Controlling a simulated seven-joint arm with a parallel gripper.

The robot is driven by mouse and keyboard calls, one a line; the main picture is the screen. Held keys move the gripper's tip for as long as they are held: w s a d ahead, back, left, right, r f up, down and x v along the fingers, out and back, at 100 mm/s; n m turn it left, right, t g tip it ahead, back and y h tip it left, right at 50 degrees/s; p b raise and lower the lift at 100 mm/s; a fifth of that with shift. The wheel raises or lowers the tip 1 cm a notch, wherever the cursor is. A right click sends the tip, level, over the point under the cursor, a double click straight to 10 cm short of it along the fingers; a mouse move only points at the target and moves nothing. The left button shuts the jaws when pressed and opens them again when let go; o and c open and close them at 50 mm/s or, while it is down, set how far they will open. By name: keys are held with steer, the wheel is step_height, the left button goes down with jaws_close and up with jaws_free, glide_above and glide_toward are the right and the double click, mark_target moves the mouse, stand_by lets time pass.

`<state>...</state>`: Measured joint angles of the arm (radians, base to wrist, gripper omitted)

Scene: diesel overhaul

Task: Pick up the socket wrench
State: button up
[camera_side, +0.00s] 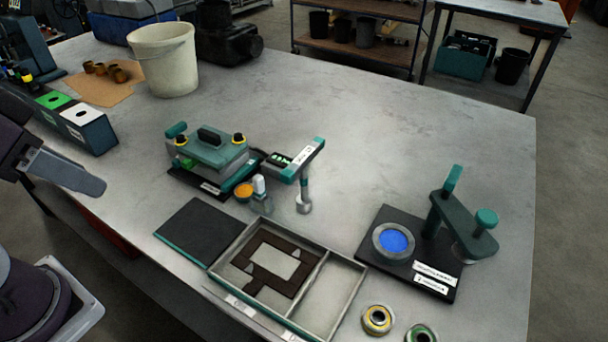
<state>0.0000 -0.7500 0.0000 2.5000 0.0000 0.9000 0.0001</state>
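What looks like the socket wrench (304,187) is near the middle of the table. It has a teal and pale bar on top and a metal shaft running down to a round end. It is beside a teal and grey fixture (213,152), and I cannot tell whether they touch. My gripper (68,174) is at the left edge, partly out of frame, well apart from the wrench. One grey finger-like part shows, so its opening is unclear. Nothing is seen held in it.
A divided tray (336,293) with a dark frame inside and a black pad (204,231) lie in front. A black-based stand (375,271) with a blue disc is at right. Two small rings (378,319) are near the front. A bucket (165,62) stands behind; the back right is clear.

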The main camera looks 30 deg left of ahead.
steer(key=shift+o, duration=0.2)
steer(key=shift+o, duration=0.6)
steer(key=w+d+r+g, duration=0.1)
steer(key=w+r, duration=0.1)
steer(key=w, duration=0.4)
steer(key=w+d+r+g, duration=0.1)
steer(key=w+d+r, duration=0.1)
steer(key=w, duration=0.4)
steer(key=g, duration=0.2)
glide_toward(302, 154)
steer(key=s+a, duration=0.3)
steer(key=a, duration=0.1)
steer(key=shift+g, duration=0.8)
steer(key=w+d+f, duration=0.1)
steer(key=f, duration=0.1)
steer(key=w+d+f, duration=0.1)
steer(key=w+f, duration=0.1)
steer(key=w+d+f, duration=0.1)
steer(key=d+f, duration=0.1)
steer(key=f, duration=0.1)
steer(key=shift+w+f, duration=0.1)
steer(key=shift+w, duration=0.1)
steer(key=f, duration=0.7)
steer(key=shift+d+f, duration=0.2)
steer(key=shift+f, duration=0.05)
jaws_close()
